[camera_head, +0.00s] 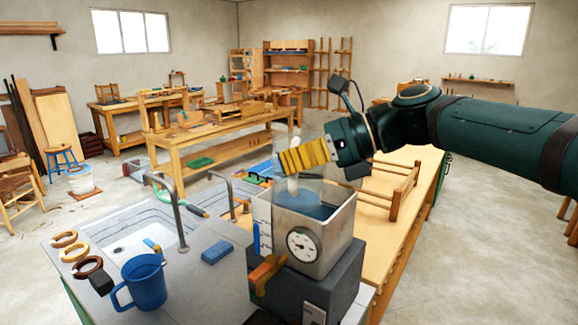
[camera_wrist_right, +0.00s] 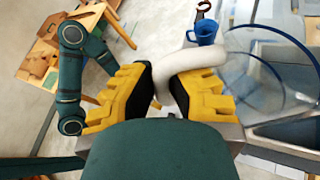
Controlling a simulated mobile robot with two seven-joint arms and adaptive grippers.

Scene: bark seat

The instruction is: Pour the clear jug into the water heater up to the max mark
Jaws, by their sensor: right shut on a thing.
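My right gripper (camera_head: 305,157) has yellow fingers and is above the water heater in the head view. In the wrist view the right gripper (camera_wrist_right: 165,85) is shut on the thick pale handle of the clear jug (camera_wrist_right: 262,82). In the head view the jug (camera_head: 318,178) is faint and see-through, over the heater's open top; its tilt and contents are hard to tell. The water heater (camera_head: 331,248) is a square metal tank with a dial on a dark base. Bluish water shows inside, and a blue strip runs up its left side. The max mark is not legible. My left gripper is not in view.
A blue mug (camera_head: 146,283) and a blue block (camera_head: 217,252) stand on the grey counter left of the heater. A sink (camera_head: 130,238) with taps lies behind them. A wooden rack (camera_head: 390,193) is on the bench behind the heater.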

